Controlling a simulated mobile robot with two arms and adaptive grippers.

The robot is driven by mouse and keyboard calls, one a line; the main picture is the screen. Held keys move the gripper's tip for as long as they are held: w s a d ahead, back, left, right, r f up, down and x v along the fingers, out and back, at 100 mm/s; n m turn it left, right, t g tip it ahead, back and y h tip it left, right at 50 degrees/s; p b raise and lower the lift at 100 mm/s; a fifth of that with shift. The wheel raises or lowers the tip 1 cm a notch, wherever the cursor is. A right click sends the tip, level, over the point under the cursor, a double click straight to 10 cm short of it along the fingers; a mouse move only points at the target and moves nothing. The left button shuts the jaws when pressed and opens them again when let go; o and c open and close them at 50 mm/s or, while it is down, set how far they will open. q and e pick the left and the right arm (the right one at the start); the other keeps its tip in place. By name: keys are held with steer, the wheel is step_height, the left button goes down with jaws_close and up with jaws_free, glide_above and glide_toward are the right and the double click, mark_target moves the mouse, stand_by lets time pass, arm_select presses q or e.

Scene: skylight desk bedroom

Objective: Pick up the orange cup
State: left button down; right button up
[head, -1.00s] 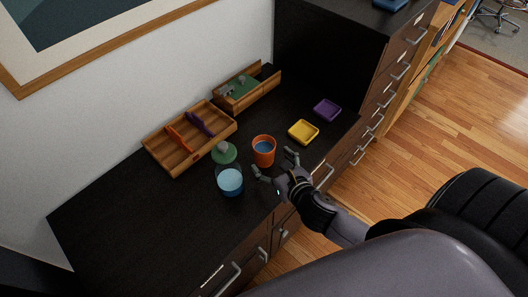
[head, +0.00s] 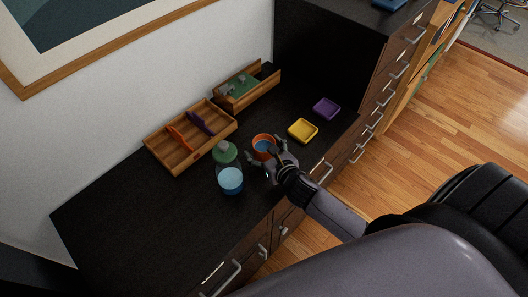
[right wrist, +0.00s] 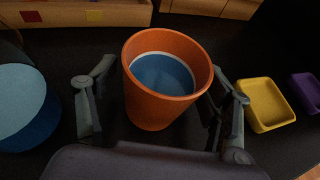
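The orange cup (head: 264,140) stands upright on the dark desk, with blue inside it. It fills the middle of the right wrist view (right wrist: 163,85). My right gripper (head: 268,157) is open at the cup, its fingers on either side. In the right wrist view the left finger (right wrist: 88,95) is apart from the cup, and the right finger is close to its wall; I cannot tell whether it touches. The gripper hides the cup's lower part in the head view. My left gripper is not in view.
A clear container with light blue contents (head: 230,181) and a green-topped item (head: 225,152) stand left of the cup. A yellow dish (head: 302,131) and a purple dish (head: 326,108) lie to the right. A wooden divided tray (head: 172,161) is behind. The desk's left part is clear.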

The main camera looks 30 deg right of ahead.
steer(key=c, duration=1.3)
steer(key=shift+c, duration=0.3)
steer(key=shift+r, duration=0.15)
steer(key=shift+c, duration=0.2)
